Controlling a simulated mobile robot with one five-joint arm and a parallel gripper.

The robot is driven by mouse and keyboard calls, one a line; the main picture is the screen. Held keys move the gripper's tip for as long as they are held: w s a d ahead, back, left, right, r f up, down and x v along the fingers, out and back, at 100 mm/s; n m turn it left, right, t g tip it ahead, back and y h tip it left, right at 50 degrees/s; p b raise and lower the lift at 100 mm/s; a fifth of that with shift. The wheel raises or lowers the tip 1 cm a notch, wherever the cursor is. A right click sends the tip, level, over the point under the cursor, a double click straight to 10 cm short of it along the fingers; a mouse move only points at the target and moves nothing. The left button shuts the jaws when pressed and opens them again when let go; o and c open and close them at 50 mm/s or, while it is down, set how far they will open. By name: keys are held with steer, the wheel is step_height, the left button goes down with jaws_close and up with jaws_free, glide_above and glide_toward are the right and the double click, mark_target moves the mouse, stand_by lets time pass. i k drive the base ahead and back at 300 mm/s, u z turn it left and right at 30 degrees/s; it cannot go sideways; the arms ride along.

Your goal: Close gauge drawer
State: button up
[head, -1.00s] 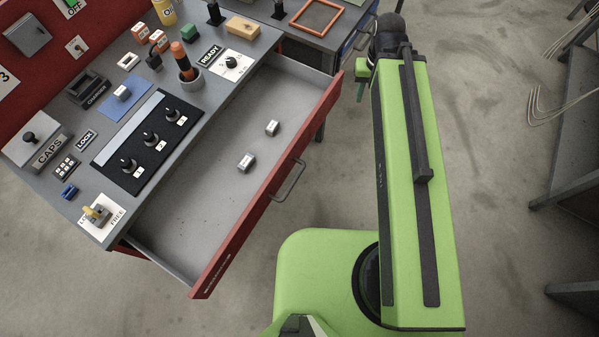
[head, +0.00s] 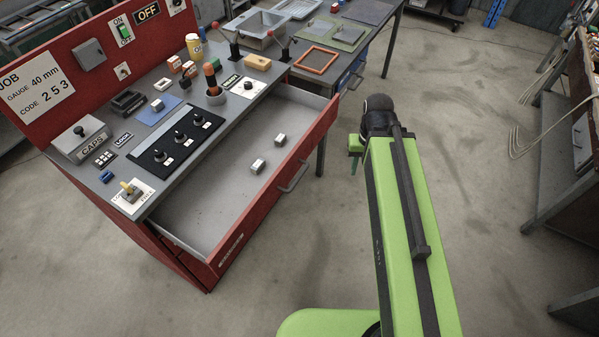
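The gauge drawer (head: 213,215) of the red workbench is pulled out, with a red front (head: 238,222) and a metal bar handle (head: 294,177). Two small pale blocks (head: 258,166) (head: 280,140) lie inside it on the grey bottom. My green arm stands to the right of the drawer, apart from its front.
The bench top holds a black lever panel (head: 178,141), a CAPS box (head: 78,141) and a yellow-topped switch (head: 131,190). A second table with an orange frame (head: 316,60) stands behind. The floor (head: 320,240) in front of the drawer is clear. A shelf stands at the far right.

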mark_target(211, 215)
steer(key=u, duration=0.7)
steer(key=i, duration=1)
steer(key=z, duration=0.25)
steer(key=k, duration=0.5)
steer(key=u, duration=2.1)
steer(key=k, duration=0.85)
steer(key=z, duration=0.85)
steer(key=i, duration=0.45)
steer(key=z, duration=0.05)
